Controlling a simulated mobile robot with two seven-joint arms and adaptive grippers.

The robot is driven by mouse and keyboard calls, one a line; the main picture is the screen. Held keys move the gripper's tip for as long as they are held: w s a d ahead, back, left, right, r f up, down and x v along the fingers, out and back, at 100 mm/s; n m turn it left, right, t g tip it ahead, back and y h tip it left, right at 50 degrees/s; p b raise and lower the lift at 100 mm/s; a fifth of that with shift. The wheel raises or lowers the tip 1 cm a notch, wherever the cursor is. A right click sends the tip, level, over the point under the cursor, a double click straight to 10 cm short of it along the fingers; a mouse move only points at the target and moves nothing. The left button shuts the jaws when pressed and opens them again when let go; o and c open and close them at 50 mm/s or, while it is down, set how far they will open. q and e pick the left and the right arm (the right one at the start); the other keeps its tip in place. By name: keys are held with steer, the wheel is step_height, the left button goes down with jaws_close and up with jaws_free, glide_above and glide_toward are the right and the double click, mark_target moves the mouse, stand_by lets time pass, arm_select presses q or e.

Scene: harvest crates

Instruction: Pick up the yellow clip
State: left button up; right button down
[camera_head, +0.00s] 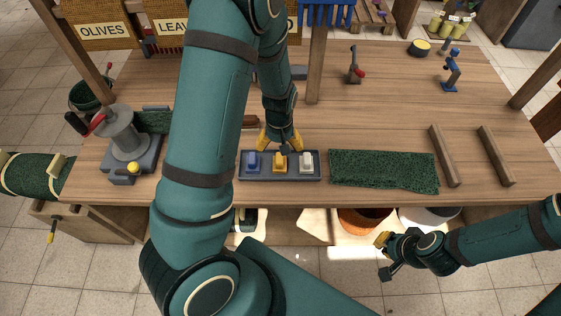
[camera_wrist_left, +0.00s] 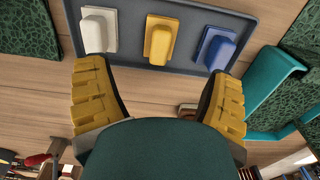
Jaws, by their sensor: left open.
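The yellow clip (camera_head: 280,163) sits in the middle of a dark grey tray (camera_head: 280,179), between a blue clip (camera_head: 254,162) and a white clip (camera_head: 306,162). In the left wrist view the yellow clip (camera_wrist_left: 161,40) lies ahead of the fingers, between the white clip (camera_wrist_left: 98,30) and the blue clip (camera_wrist_left: 216,48). My left gripper (camera_head: 280,140) is open and empty at the tray's far edge; its fingers (camera_wrist_left: 155,70) are spread wider than the yellow clip and appear apart from it. My right gripper (camera_head: 383,256) is off the table's front edge, fingers apart, empty.
A green mat (camera_head: 383,170) lies right of the tray, with two wooden rails (camera_head: 444,156) beyond. A grey device with a red handle (camera_head: 125,140) stands at the left. A teal angular piece (camera_wrist_left: 268,75) shows beside the tray in the wrist view.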

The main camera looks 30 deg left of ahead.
mark_target(279, 158)
arm_select(q)
step_height(279, 158, down, 4)
steer(key=shift+w+r, duration=0.1)
steer(key=shift+r, duration=0.15)
steer(key=shift+f+b, duration=0.6)
steer(key=shift+f, duration=2.05)
steer(key=c, duration=1.2)
